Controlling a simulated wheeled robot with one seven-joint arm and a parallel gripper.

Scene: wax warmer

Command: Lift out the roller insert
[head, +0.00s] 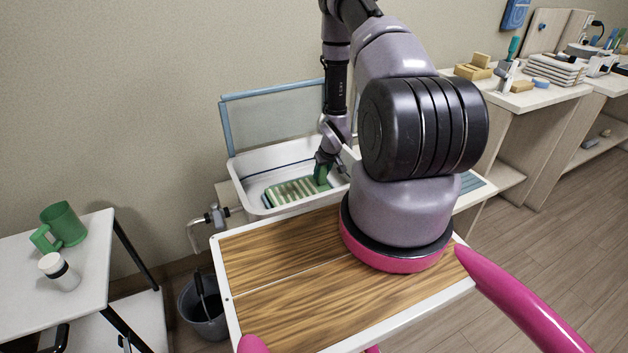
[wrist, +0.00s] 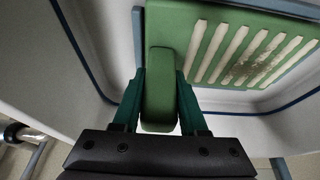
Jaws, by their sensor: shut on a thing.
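The roller insert (wrist: 235,50) is a green slotted plate with pale slots and a brownish stain on some of them. In the head view the insert (head: 290,192) is inside the white tub (head: 246,170), partly hidden by my arm. My gripper (wrist: 160,105) is shut on the insert's green upright handle (wrist: 160,70), with one finger on each side. In the head view my gripper (head: 326,166) reaches down into the tub at the handle. I cannot tell whether the insert touches the tub's floor.
A blue-framed clear lid (head: 270,120) stands open behind the tub. A tap (head: 212,216) is at the tub's left front. A side table at left holds a green mug (head: 64,224) and a white jar (head: 58,271). A bucket (head: 203,306) stands on the floor.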

